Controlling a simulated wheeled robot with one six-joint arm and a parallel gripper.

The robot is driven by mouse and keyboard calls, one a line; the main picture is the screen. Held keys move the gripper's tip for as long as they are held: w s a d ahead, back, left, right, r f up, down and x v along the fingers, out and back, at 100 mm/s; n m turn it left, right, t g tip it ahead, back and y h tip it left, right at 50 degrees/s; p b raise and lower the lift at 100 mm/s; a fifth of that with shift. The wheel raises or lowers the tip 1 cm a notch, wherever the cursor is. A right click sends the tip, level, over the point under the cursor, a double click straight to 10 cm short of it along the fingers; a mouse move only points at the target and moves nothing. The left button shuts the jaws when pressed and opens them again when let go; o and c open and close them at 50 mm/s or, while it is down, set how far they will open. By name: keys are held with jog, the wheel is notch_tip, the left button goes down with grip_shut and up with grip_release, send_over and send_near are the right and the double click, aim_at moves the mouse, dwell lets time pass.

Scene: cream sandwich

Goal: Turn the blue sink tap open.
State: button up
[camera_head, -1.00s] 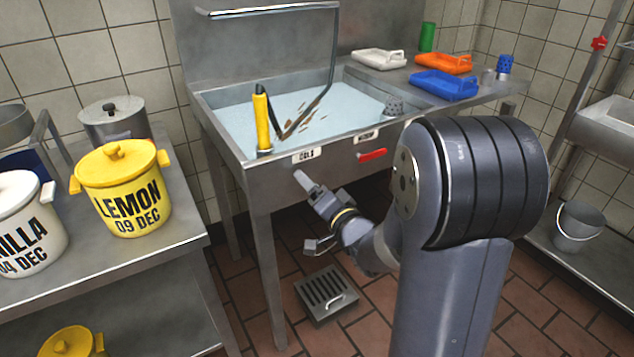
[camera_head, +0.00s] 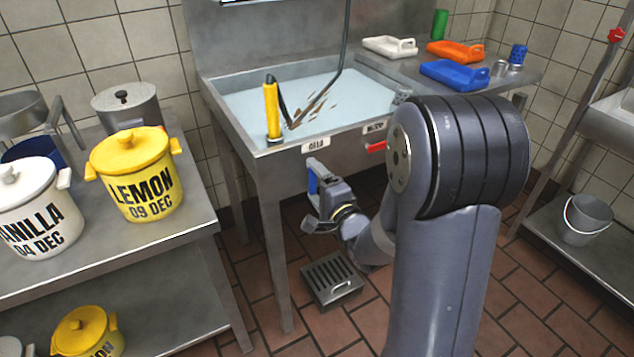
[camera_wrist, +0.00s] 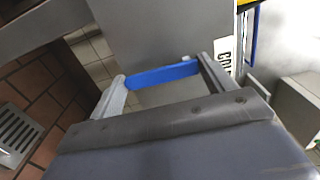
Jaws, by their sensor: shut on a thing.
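The blue tap handle (camera_head: 313,182) is on the front of the steel sink (camera_head: 222,104), below the left label plate (camera_head: 316,144). In the head view it stands roughly upright at my gripper (camera_head: 320,176), which partly covers it. In the wrist view the blue bar (camera_wrist: 162,75) spans the space between the two fingers of my gripper (camera_wrist: 165,78), and both fingers meet its ends. My gripper is shut on it. The handle's joint to the sink is hidden.
A red tap handle (camera_head: 376,146) sits to the right on the sink front. A yellow upright handle (camera_head: 271,110) stands at the sink's front left. A floor drain grate (camera_head: 331,278) lies below. A shelf with a lemon pot (camera_head: 135,175) stands left.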

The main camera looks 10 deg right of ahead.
dwell(0.4)
jog(key=o, duration=1.4)
jog(key=v, duration=1)
jog(key=shift+s+d+p, duration=0.1)
jog(key=shift+s+p, duration=0.3)
jog(key=x, duration=1.1)
jog(key=shift+b, duration=0.4)
jog(key=shift+d, duration=0.1)
